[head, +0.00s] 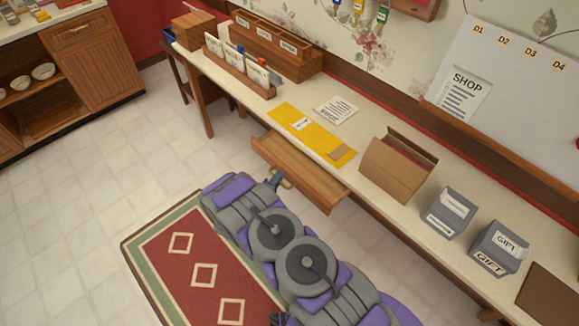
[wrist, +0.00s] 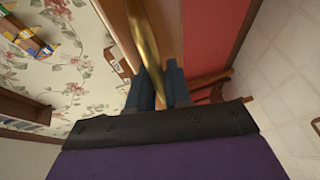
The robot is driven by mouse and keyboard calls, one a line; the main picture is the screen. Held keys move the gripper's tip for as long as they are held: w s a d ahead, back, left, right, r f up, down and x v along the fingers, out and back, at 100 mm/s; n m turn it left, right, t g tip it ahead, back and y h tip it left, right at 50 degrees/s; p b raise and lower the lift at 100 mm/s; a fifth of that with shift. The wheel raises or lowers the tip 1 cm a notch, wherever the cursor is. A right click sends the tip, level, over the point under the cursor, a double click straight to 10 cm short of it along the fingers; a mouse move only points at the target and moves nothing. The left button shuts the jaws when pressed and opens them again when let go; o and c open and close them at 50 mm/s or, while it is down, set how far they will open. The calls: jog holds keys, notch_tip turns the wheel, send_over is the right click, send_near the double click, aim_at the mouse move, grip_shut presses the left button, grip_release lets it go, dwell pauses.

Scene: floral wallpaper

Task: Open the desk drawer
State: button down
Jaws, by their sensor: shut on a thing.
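The desk (head: 225,80) is a long cream-topped table along the wall. Its wooden drawer (head: 300,173) sticks out from the front edge, partly open, and the inside that shows looks empty. My gripper (head: 277,179) is at the drawer front. In the wrist view my gripper (wrist: 161,88) has its dark blue fingers on both sides of the brass handle (wrist: 147,45), shut on it. The handle is mostly hidden by my gripper and arm in the head view.
On the desk are a yellow envelope (head: 290,122), a brown box (head: 398,170), grey gift boxes (head: 501,247) and card holders (head: 240,75). A red rug (head: 180,270) lies on the floor beside my arm. A wooden cabinet (head: 85,60) stands at the left. The tiled floor between is clear.

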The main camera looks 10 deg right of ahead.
jog(key=s+a, duration=0.4)
jog(key=a, duration=0.1)
jog(key=shift+s+a+f, duration=0.25)
jog(key=shift+s+f, duration=0.05)
jog(key=shift+s, duration=0.05)
jog(key=c, duration=1.4)
grip_release()
jog(key=shift+w, duration=0.1)
jog(key=shift+w+a+r, duration=0.1)
jog(key=shift+r, duration=0.05)
jog(key=p+v, duration=0.3)
jog(key=v, duration=1.4)
jog(key=shift+a+r, duration=0.1)
jog(key=shift+a, duration=0.1)
